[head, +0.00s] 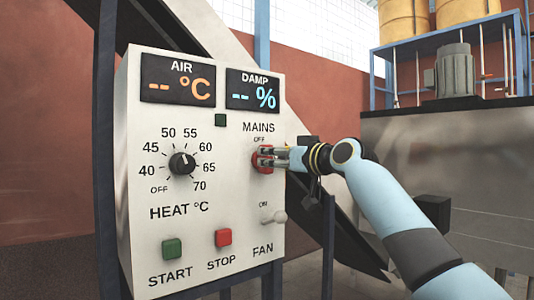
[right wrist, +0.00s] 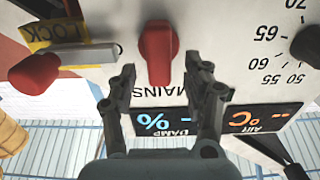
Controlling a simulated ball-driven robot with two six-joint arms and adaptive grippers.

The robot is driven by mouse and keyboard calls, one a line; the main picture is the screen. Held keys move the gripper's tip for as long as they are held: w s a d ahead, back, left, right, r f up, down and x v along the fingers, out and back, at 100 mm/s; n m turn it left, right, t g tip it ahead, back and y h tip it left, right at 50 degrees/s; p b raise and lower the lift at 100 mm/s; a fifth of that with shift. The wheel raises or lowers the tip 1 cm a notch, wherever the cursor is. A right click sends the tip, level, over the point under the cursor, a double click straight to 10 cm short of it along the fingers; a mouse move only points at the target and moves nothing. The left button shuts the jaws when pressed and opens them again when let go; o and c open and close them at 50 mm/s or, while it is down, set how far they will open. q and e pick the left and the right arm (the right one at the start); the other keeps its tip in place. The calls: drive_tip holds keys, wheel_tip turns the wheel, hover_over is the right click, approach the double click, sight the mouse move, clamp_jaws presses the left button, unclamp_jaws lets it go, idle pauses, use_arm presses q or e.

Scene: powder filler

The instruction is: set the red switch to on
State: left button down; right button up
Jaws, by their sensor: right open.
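The red switch (head: 262,160) sits under the MAINS label on the white control panel (head: 145,225), with a small OFF mark just above it. The right wrist view is upside down to the panel; there the red handle (right wrist: 157,52) runs up and down. My right gripper (head: 274,157) is open at the switch, partly covering it in the head view. In the right wrist view its fingers (right wrist: 157,82) stand either side of the handle's near end, with gaps visible; I cannot tell whether they touch it. My left gripper is not in view.
The panel also has a heat dial (head: 182,163), a green START button (head: 172,249), a red STOP button (head: 223,238) and a fan toggle (head: 274,217). Both displays show dashes. A yellow LOCK tag (right wrist: 55,35) and a rod with a red knob (right wrist: 35,73) lie beside the switch.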

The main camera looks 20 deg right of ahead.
sight(270, 157)
drive_tip(key=x, duration=0.2)
drive_tip(key=shift+w, duration=0.35)
drive_tip(key=shift+w+a, duration=0.25)
drive_tip(key=shift+w, duration=0.15)
drive_tip(key=shift+c, duration=0.9)
drive_tip(key=c, duration=0.6)
drive_tip(key=shift+o, duration=0.2)
